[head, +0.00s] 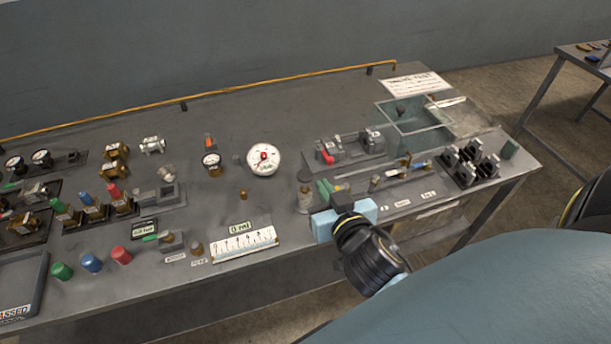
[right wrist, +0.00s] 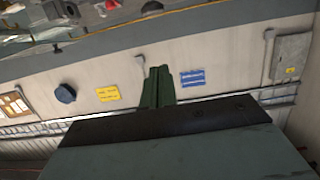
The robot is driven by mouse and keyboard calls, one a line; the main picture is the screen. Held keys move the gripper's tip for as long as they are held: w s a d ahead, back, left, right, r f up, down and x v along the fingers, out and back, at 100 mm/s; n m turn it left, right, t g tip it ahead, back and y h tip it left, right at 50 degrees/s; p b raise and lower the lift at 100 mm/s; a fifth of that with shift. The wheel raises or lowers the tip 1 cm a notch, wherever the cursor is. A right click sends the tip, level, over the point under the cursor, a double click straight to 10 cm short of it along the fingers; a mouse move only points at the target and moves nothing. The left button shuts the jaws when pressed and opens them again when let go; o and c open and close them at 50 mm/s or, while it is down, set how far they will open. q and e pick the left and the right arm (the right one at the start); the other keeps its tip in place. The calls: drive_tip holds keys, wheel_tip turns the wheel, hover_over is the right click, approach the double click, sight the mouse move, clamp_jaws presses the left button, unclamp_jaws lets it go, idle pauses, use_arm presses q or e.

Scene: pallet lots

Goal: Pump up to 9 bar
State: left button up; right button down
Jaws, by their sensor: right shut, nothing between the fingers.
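A large round white dial gauge (head: 264,160) with a red centre stands on the grey bench; its reading is too small to tell. A grey upright cylinder (head: 304,198) stands at the front of the bench, right of the gauge; I cannot tell if it is the pump. My right gripper (head: 325,187) is just right of this cylinder, its green fingers together and empty. I cannot tell whether they touch anything. The shut fingers also show in the right wrist view (right wrist: 157,86). My left gripper is out of view.
A scale strip (head: 243,245) with a small green display (head: 240,227) lies at the front edge. A clear box (head: 412,124) and black clamps (head: 470,163) stand at the right. Several valves and coloured knobs (head: 92,262) crowd the left. The bench behind the gauge is mostly clear.

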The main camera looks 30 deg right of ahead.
drive_tip(key=p, duration=0.1)
hover_over(309, 177)
drive_tip(key=s+a, duration=0.1)
drive_tip(key=s, duration=0.1)
wheel_tip(309, 177, down, 2)
drive_tip(key=f, duration=0.1)
drive_tip(key=w+f, duration=0.1)
drive_tip(key=shift+f, duration=0.35)
drive_tip(key=shift+s+f, duration=0.1)
drive_tip(key=shift+f, duration=0.75)
drive_tip(key=shift+b, duration=0.35)
wheel_tip(309, 177, down, 4)
drive_tip(key=b, duration=0.3)
drive_tip(key=shift+r, duration=0.1)
drive_tip(key=shift+s, duration=0.1)
